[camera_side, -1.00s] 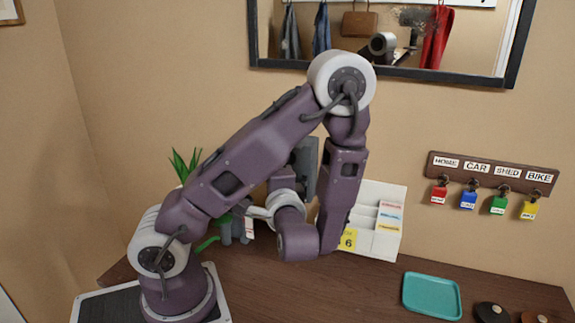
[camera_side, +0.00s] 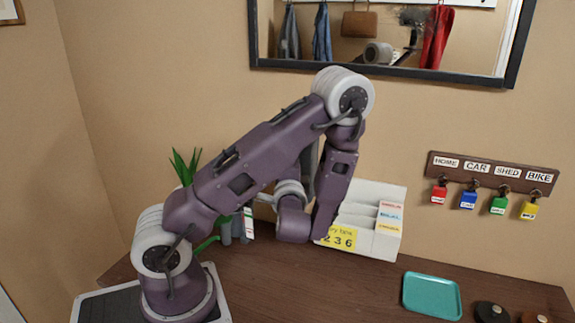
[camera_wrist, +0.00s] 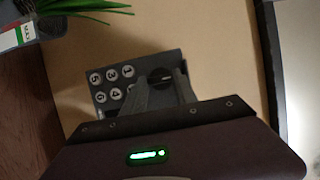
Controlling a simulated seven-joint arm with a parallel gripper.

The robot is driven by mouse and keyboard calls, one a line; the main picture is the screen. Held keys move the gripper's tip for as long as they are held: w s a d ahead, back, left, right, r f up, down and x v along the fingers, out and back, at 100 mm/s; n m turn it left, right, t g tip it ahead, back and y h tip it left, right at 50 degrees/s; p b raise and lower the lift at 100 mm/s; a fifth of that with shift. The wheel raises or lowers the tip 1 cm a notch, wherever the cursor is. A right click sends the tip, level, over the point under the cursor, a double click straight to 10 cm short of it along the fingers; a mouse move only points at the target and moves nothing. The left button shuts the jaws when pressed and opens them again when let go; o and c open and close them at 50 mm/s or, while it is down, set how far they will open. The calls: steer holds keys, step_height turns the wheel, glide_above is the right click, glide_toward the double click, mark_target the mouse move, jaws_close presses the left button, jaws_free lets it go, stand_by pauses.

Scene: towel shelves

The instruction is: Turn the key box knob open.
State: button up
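The dark grey key box (camera_wrist: 112,72) is on the wall in the wrist view, with round numbered buttons on its left and a dark round knob (camera_wrist: 161,76) on its right. The knob carries a short pale mark. My gripper (camera_wrist: 161,80) is in front of the box, its two fingers apart with the knob showing between their tips. I cannot tell whether the fingers touch the knob. The fingers cover some lower buttons. In the side view my arm hides the gripper and most or all of the box.
A white letter organizer (camera_side: 372,210) with a yellow note (camera_side: 337,238) reading 236 stands on the table behind my arm. A potted plant (camera_side: 186,165) is at left. A key rack (camera_side: 492,173) hangs at right above a teal tray (camera_side: 432,295). A mirror (camera_side: 400,72) hangs above.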

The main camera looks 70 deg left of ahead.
jaws_close()
steer(key=shift+m, duration=0.3)
steer(key=shift+s+a+f+m+t+h, duration=0.15)
steer(key=shift+m+t, duration=1.4)
steer(key=shift+m, duration=2.1)
steer(key=shift+s+a+f+m+t+h, duration=0.15)
steer(key=shift+m+t, duration=1.35)
steer(key=shift+m, duration=2.1)
steer(key=shift+f+m+t, duration=0.15)
steer(key=shift+m+t, duration=1.4)
steer(key=shift+m, duration=2.4)
